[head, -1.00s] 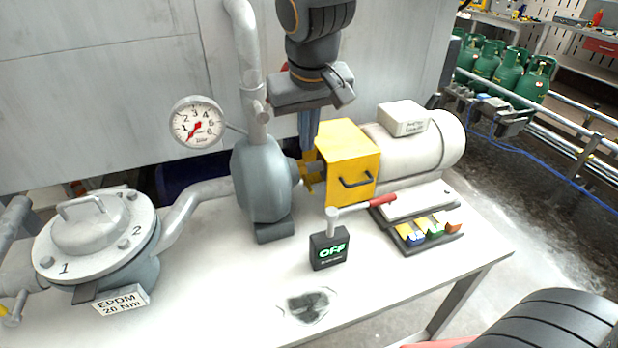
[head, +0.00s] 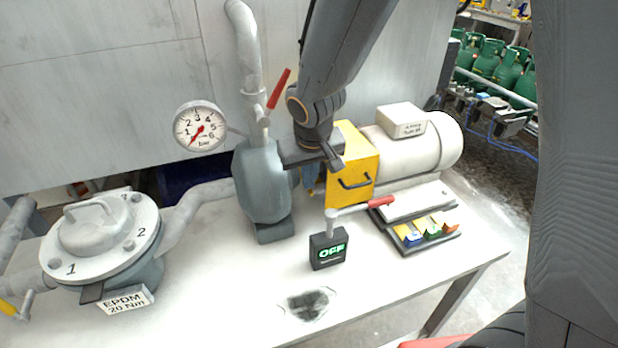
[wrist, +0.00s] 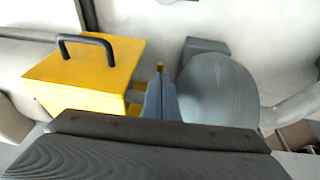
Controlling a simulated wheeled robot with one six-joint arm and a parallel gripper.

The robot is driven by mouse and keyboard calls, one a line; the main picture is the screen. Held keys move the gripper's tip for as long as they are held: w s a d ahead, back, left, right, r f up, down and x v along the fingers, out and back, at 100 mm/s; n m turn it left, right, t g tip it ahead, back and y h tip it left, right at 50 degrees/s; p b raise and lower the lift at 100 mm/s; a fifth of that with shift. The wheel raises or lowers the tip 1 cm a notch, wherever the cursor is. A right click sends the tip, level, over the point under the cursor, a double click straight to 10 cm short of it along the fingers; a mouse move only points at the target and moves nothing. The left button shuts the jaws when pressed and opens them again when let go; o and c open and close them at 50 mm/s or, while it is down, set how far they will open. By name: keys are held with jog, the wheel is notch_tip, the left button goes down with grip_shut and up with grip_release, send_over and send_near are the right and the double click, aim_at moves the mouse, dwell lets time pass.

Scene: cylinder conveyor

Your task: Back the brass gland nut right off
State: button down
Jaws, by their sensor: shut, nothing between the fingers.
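The pump (head: 262,185) is a grey-blue rounded casing on the bench, left of a yellow guard box (head: 352,187). My gripper (head: 310,180) points down into the gap between them, its fingers shut and mostly hidden behind its own body. In the wrist view my gripper's fingers (wrist: 160,80) are together, between the yellow guard and the pump casing (wrist: 215,90). A small brass-coloured bit (wrist: 160,65) shows right at the fingertips, probably part of the gland nut. The rest of the nut is hidden, and I cannot tell whether the fingers touch it.
A cream motor (head: 425,145) stands right of the guard. A lidded vessel (head: 100,230), pressure gauge (head: 201,127) and red valve handle (head: 279,89) are at left. The front bench is mostly clear.

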jog(key=shift+f, duration=0.1)
dwell(0.3)
jog(key=shift+s+f+b, duration=0.1)
jog(key=shift+f+b, duration=0.4)
jog(key=shift+b, duration=0.2)
jog(key=shift+s+d+f+b, duration=0.15)
jog(key=shift+s+f+b, duration=0.05)
jog(key=shift+f+b, duration=0.35)
jog(key=shift+r, duration=0.2)
